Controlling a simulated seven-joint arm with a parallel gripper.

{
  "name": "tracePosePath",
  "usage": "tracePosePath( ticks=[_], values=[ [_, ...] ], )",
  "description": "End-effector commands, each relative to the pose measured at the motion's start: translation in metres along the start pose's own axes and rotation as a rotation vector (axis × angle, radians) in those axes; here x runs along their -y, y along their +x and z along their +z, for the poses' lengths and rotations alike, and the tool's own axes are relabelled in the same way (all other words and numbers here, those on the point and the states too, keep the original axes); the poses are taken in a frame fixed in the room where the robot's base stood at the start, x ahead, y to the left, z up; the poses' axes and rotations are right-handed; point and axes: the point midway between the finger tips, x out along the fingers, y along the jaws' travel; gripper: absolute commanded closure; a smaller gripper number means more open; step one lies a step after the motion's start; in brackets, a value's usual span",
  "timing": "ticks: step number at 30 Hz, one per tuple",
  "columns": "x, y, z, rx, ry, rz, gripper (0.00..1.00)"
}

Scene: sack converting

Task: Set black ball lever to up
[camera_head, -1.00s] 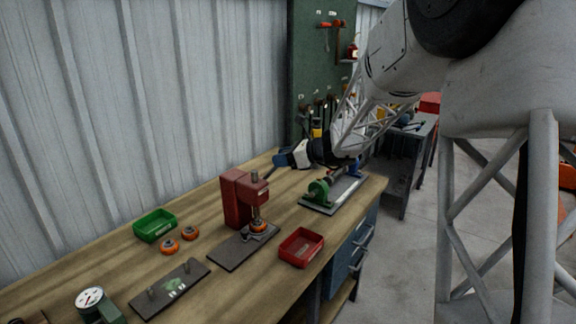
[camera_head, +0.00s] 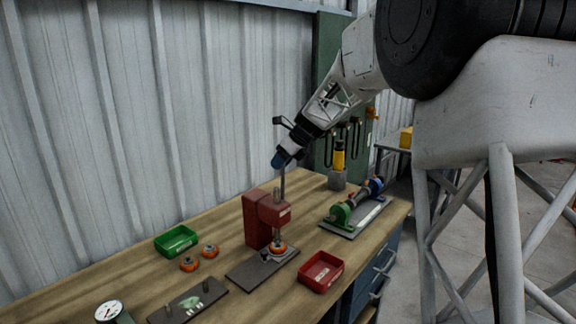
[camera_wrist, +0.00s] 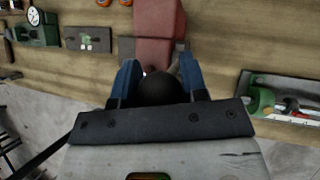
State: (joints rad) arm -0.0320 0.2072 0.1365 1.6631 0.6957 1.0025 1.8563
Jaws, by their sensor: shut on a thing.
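A red press (camera_head: 258,219) stands on the bench, with an orange-rimmed round part (camera_head: 277,248) under its ram. Its lever rod (camera_head: 283,183) rises nearly upright from the top of the press. My gripper (camera_head: 284,158) is at the top of the rod, above the press, and hides the knob in the head view. In the wrist view the black ball (camera_wrist: 160,91) sits between the blue fingers of my gripper (camera_wrist: 158,78), which are shut on it. The red press body (camera_wrist: 160,22) shows beyond the ball.
A green tray (camera_head: 176,241), two orange-rimmed parts (camera_head: 198,257), a dial gauge (camera_head: 109,311) and a red tray (camera_head: 321,271) lie around the press. A green-and-blue fixture (camera_head: 356,206) is at right. A corrugated wall (camera_head: 130,130) stands behind the bench.

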Motion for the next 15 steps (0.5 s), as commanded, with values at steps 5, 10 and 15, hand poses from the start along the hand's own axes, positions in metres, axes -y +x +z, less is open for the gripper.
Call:
tracePosePath(
  ticks=[5,10,15],
  values=[
    [0.003,0.007,0.011,-0.073,0.017,0.008,1.00],
    [0.005,0.012,0.017,-0.089,0.022,0.010,1.00],
    [0.007,0.018,0.022,-0.089,0.023,0.011,1.00]
  ],
)
